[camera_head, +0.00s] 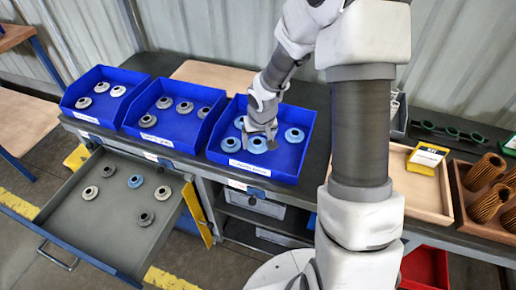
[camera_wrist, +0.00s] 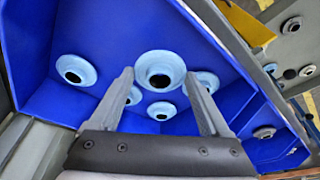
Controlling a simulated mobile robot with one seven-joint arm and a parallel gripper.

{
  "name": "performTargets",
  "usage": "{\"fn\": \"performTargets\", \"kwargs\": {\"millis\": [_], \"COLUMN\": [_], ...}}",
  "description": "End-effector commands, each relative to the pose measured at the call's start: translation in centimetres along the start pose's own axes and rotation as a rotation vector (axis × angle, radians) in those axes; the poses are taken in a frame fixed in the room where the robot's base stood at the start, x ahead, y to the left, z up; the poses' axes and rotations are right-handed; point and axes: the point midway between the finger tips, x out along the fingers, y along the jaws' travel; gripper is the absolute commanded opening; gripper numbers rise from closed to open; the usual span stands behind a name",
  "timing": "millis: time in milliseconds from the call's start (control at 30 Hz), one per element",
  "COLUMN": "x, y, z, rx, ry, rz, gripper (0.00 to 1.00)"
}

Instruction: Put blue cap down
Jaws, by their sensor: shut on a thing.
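My gripper (camera_head: 262,134) points down into the right-hand blue bin (camera_head: 299,162). It is shut on a light blue cap (camera_head: 257,145), which shows larger than the others between the two fingertips in the wrist view (camera_wrist: 160,71). The held cap looks raised over the bin floor, but the exact gap cannot be told. One more blue cap (camera_head: 135,181) lies in the open grey drawer (camera_head: 105,222) among grey ones.
Two more blue bins, the middle one (camera_head: 166,142) and the left one (camera_head: 86,121), hold grey caps. A wooden tray (camera_head: 425,205) with a yellow-and-white box (camera_head: 427,158) stands right of my arm. Brown ribbed cartridges (camera_head: 484,172) fill the tray at the far right.

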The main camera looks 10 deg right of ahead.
Motion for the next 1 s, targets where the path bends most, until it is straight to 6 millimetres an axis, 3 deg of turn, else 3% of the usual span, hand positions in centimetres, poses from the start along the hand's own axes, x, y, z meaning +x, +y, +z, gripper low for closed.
{"fn": "performTargets", "kwargs": {"millis": [200, 567, 600, 700, 1000], "x": [3.1, 3.5, 3.4, 3.3, 3.0], "y": [0.0, 0.1, 0.1, 0.1, 0.1], "z": [0.9, 1.0, 1.0, 0.9, 0.9], "rx": [-0.002, -0.001, -0.001, -0.001, 0.0], "ry": [-0.003, -0.001, 0.0, -0.001, -0.001], "rz": [0.0, 0.0, 0.0, 0.0, 0.0], "gripper": [0.2, 0.2, 0.84, 1.0, 1.0]}}
